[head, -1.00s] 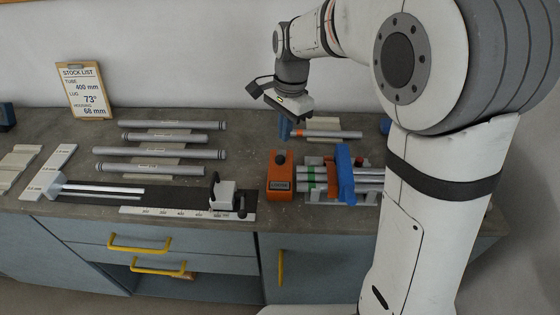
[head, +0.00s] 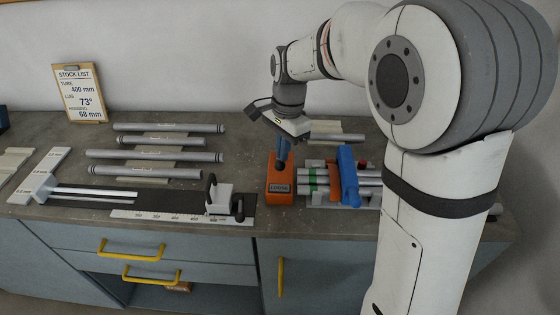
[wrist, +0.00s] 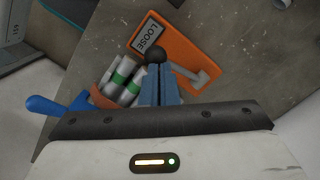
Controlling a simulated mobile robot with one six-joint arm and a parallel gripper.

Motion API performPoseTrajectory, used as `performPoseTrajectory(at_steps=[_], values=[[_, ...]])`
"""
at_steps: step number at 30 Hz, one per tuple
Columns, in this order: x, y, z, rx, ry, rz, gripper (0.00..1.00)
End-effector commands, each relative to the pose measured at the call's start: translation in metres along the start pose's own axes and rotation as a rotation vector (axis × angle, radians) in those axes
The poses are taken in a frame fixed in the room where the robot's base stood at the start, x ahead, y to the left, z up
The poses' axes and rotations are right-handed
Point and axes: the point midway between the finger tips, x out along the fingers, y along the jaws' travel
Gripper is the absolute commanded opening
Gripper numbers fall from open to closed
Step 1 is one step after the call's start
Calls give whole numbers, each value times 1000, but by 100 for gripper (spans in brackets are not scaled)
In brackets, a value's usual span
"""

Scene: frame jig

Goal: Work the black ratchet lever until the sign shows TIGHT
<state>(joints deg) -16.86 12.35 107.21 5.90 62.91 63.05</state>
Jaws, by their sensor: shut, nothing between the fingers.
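The orange ratchet box (head: 281,193) stands on the bench, and its sign (head: 280,188) reads LOOSE. The sign (wrist: 149,34) also reads LOOSE in the wrist view. The black lever's round knob (wrist: 158,51) shows right at the tips of my blue fingers in the wrist view; the rest of the lever is hidden. My gripper (head: 283,160) is shut and empty, pointing down over the orange box. In the wrist view my gripper (wrist: 158,72) is beside or just behind the knob; I cannot tell whether they touch.
Right of the box lie clamped tubes (head: 325,180) with a green band, under a blue clamp (head: 348,175). Several grey tubes (head: 155,157) lie at the left behind a black measuring rail (head: 170,200). A stock list board (head: 79,92) leans on the wall.

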Motion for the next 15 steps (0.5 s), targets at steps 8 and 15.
performPoseTrajectory(at_steps=[8, 15], values=[[36, 0, -4, 0, 0, 1, 0], [35, 0, -4, 0, 0, 0, 0]])
